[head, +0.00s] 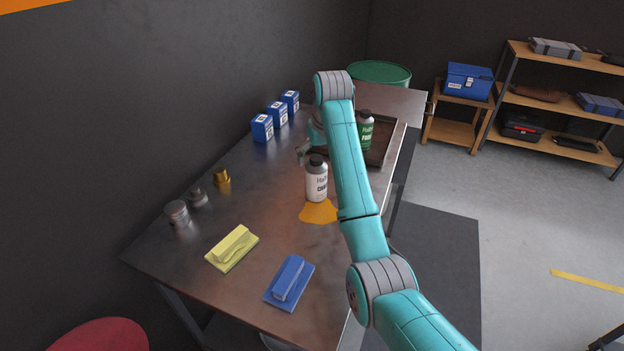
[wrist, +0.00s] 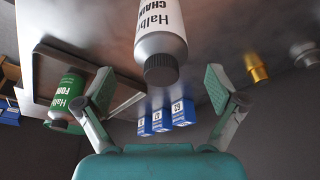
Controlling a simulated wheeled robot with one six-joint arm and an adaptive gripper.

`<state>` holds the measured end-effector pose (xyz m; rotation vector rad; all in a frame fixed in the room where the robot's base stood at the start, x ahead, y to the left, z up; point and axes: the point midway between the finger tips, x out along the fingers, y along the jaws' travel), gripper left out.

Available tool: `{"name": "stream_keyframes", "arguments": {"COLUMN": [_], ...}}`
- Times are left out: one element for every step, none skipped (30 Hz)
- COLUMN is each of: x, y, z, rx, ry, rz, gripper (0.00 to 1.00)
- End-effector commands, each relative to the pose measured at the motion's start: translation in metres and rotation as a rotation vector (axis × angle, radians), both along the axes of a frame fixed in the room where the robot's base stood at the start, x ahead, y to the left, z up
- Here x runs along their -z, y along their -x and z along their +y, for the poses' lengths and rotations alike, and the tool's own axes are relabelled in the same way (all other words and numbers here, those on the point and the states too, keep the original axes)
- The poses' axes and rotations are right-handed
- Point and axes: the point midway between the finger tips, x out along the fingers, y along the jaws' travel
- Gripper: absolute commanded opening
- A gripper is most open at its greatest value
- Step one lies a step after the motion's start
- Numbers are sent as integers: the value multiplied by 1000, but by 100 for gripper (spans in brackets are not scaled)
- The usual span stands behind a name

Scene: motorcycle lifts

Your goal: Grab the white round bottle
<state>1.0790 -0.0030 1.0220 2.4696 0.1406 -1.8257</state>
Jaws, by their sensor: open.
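The white round bottle (head: 317,182) with a dark cap stands upright on the metal workbench, beside an orange patch (head: 318,211). In the wrist view the white bottle (wrist: 161,38) appears upside down at the top centre, its dark cap towards the gripper. My gripper (head: 306,150) is just behind the bottle in the head view, partly hidden by my arm. In the wrist view my gripper (wrist: 160,88) is open and empty. Its two pads are spread to either side of the bottle's cap line, and the bottle seems beyond the fingertips.
Blue boxes (head: 262,128) line the wall side.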

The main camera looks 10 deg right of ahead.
Motion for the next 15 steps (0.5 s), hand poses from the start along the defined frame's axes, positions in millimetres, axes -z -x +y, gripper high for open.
{"name": "stream_keyframes", "arguments": {"x": [7,11,15,18,20,23,24,25,27,30,33,38,42,47,52], "y": [-2,-3,-5,-6,-6,-7,-7,-8,-8,-9,-9,-10,-10,-11,-13], "z": [0,1,1,1,1,1,1,1,1,1,2,2,2,3,3], "rx": [0,0,0,0,0,0,0,0,0,0,0,0,0,0,0], "ry": [0,0,0,0,0,0,0,0,0,0,0,0,0,0,0], "rz": [1,1,0,0,0,-1,-1,-1,-1,-1,-1,1,2,1,0], "gripper": [95,95,95,95,95,95,95,95,95,95,95,95,95,95,95]}}
